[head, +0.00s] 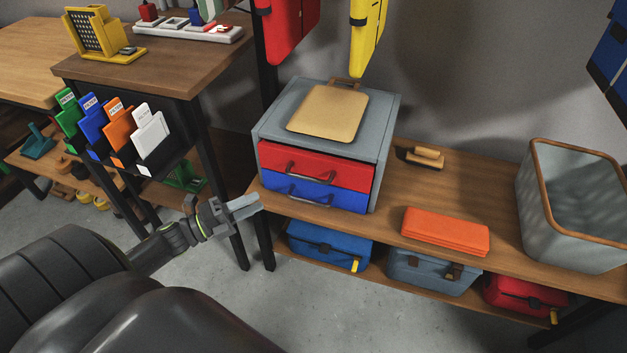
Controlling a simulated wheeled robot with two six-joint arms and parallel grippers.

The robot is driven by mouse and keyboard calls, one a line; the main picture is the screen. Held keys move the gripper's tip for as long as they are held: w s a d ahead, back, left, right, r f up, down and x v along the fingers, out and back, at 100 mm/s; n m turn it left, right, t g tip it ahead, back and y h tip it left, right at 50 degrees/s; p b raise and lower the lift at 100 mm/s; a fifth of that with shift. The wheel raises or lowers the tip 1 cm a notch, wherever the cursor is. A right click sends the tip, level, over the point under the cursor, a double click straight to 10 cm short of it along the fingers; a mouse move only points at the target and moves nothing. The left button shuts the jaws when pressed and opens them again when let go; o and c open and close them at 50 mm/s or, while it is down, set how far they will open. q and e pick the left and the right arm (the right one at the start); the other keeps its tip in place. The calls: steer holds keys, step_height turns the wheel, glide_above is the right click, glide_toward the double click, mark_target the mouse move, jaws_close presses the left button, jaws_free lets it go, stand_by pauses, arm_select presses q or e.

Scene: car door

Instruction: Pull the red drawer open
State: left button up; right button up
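The red drawer (345,174) is the upper drawer of a grey cabinet (383,130) on the wooden bench. It looks shut, with its front about in line with the cabinet face, and has a dark bar handle (303,172). The blue drawer (343,197) below it has a similar handle and also looks shut. My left gripper (246,206) is in front of and to the left of the cabinet, lower than the red handle and apart from it. It appears empty; its fingers overlap in this view, so their opening is unclear. My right gripper is not in view.
A tan board (328,109) lies on the cabinet. The bench (400,203) also carries an orange folded cloth (446,231), a wooden brush (427,157) and a grey bin (570,220). Bags sit on the lower shelf. A filter rack (165,160) stands left. The floor in front is clear.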

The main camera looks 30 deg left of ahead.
mark_target(308, 178)
arm_select(q)
steer(key=x, duration=1.5)
steer(key=shift+w, duration=0.1)
steer(key=shift+c, duration=0.2)
jaws_close()
